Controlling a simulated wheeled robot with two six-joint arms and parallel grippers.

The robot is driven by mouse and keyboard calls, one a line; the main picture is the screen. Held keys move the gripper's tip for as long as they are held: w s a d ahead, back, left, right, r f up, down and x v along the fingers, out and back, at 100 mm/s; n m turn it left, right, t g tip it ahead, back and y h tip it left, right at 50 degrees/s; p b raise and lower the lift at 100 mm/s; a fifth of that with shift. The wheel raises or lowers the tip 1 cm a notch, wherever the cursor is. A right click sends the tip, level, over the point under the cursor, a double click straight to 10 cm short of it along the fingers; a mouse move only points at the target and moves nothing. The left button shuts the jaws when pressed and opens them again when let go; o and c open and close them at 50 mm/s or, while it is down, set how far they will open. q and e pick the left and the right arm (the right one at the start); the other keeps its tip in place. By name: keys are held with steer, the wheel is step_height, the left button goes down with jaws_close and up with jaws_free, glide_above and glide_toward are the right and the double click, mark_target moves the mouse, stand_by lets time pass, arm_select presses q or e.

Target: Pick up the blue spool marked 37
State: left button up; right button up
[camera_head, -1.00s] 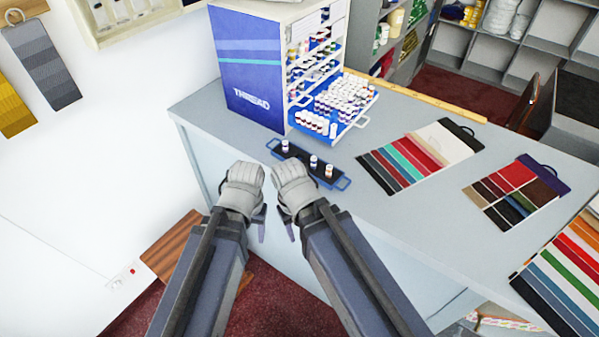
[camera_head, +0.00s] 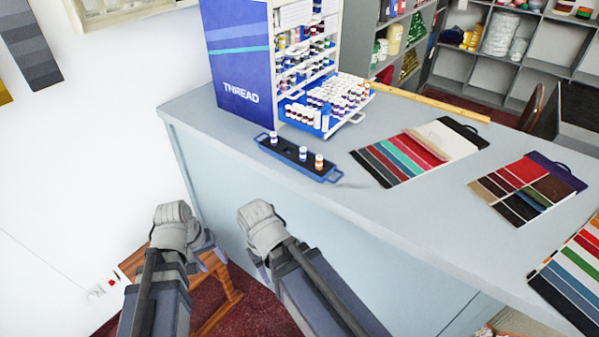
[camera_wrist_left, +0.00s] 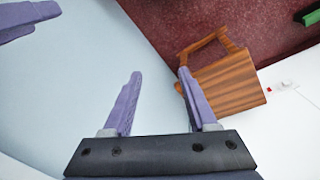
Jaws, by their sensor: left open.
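Many small white-topped spools (camera_head: 335,95) stand in the pulled-out blue drawer (camera_head: 356,117) of the thread cabinet (camera_head: 237,75). Three more spools stand apart in a narrow dark tray (camera_head: 285,149) with blue handles on the counter. The numbers are too small to read, so I cannot tell which spool is marked 37. My left gripper (camera_head: 207,243) hangs below counter height, left of the counter's front face. In the left wrist view its two purple fingers (camera_wrist_left: 159,75) are apart with nothing between them. My right gripper (camera_head: 262,272) is in front of the counter; its fingers are mostly hidden.
The counter (camera_head: 235,118) has its left corner near my arms. Colour swatch boards (camera_head: 420,150) lie to the right of the tray. A wooden stool (camera_wrist_left: 225,85) stands on the floor below my left gripper. A wooden ruler (camera_head: 430,101) lies along the counter's back edge.

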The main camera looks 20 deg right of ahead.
arm_select(q)
step_height(320, 180, down, 3)
steer(key=w+d+n+h+b, duration=0.2)
steer(key=w, duration=0.1)
steer(key=n+t+h+b, duration=0.1)
steer(key=n+t+h, duration=0.5)
steer(key=n+h, duration=0.95)
glide_toward(297, 161)
steer(key=r+n+y, duration=0.1)
steer(key=d+r+n+y, duration=0.2)
steer(key=r, duration=0.1)
steer(key=shift+n, duration=0.25)
steer(key=shift+w+d+r+n, duration=0.2)
steer(key=shift+w+d, duration=0.15)
steer(key=shift+d, duration=0.3)
steer(key=shift+w+d+r+n, duration=0.25)
steer(key=shift+w+d, duration=0.1)
steer(key=shift+d, duration=0.25)
steer(key=shift+r+p+x, duration=0.15)
steer(key=shift+p+x, duration=0.05)
steer(key=shift+x, duration=1.1)
steer(key=shift+r+p+x, duration=0.15)
steer(key=shift+x, duration=1.15)
jaws_close()
arm_select(e)
step_height(297, 161, down, 5)
steer(key=shift+r, duration=0.2)
